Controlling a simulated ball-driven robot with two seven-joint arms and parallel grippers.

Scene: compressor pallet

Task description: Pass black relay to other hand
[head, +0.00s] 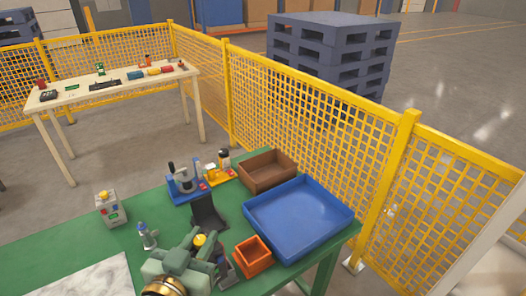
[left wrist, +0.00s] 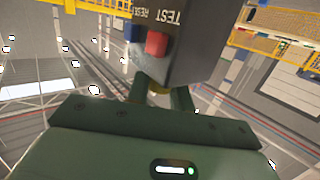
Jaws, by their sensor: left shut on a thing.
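The black relay (left wrist: 192,45) is a dark grey box with red and blue buttons and TEST and RESET lettering, upside down in the left wrist view. My left gripper (left wrist: 160,92) is shut on its near end, with a bit of yellow between the fingers. In the head view my green left gripper (head: 203,252) is low in the middle, over the near part of the green table. There I cannot clearly make out the relay against the dark parts around the gripper. My right gripper does not show.
A black stand (head: 208,214) is just behind the gripper. To the right are an orange bin (head: 253,256), a blue tray (head: 298,217) and a brown bin (head: 267,170). A grey button box (head: 108,208) stands left. A yellow fence (head: 300,110) runs behind the green table (head: 160,205).

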